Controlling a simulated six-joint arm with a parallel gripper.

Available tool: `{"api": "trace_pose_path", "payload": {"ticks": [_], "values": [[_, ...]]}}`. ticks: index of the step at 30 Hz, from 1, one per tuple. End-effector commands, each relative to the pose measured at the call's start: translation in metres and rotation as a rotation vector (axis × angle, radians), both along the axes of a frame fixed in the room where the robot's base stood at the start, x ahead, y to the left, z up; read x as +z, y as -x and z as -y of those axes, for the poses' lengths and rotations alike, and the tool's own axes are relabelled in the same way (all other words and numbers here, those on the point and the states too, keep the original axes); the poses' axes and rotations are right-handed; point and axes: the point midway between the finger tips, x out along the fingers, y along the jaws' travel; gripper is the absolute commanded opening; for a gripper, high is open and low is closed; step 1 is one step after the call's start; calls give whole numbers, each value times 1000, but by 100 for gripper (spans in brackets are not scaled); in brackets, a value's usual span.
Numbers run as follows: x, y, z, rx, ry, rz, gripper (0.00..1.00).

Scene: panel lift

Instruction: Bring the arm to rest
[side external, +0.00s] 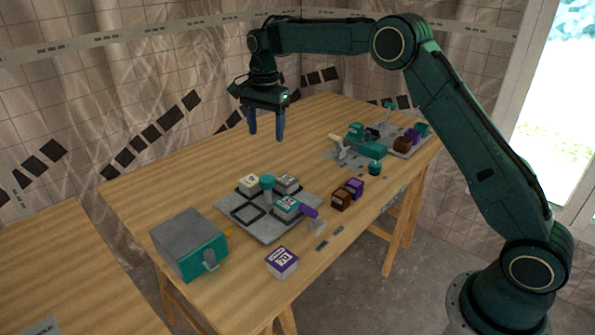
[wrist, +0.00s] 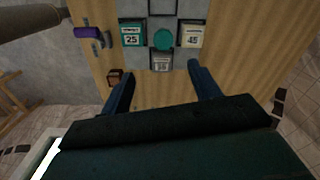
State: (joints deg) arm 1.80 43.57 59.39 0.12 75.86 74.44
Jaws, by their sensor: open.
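My gripper (side external: 266,136) hangs from my dark green arm with its fingers pointing down, above the wooden table (side external: 185,170) and clear of everything on it. Its two blue fingers are apart and nothing is between them. In the wrist view my gripper (wrist: 160,82) also shows spread fingers with bare wood between them. The grey panel (side external: 257,232) lies on the table, in front of my gripper in the side view. It bears a teal block (side external: 286,205), a cream block (side external: 250,183), a grey block (side external: 286,182) and a teal knob (side external: 267,181).
A grey and teal box (side external: 190,245) stands at the near left. A purple and white cube (side external: 281,262) lies near the front edge. Brown (side external: 341,200) and purple (side external: 354,187) cubes sit right of the panel. A cluttered tray (side external: 407,148) is at the far right. Table below my gripper is bare.

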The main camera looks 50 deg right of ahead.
Motion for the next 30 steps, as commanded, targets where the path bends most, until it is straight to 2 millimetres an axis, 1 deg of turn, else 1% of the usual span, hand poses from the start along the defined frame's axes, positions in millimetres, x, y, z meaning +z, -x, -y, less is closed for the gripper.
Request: {"api": "trace_pose_path", "payload": {"ticks": [1, 8, 15, 21, 30], "values": [[9, 5, -1, 20, 1, 11, 62], [50, 38, -4, 155, 9, 59, 62], [88, 82, -7, 313, 27, 113, 62], [112, 123, -9, 442, 48, 158, 62], [135, 188, -12, 636, 90, 221, 62]]}}
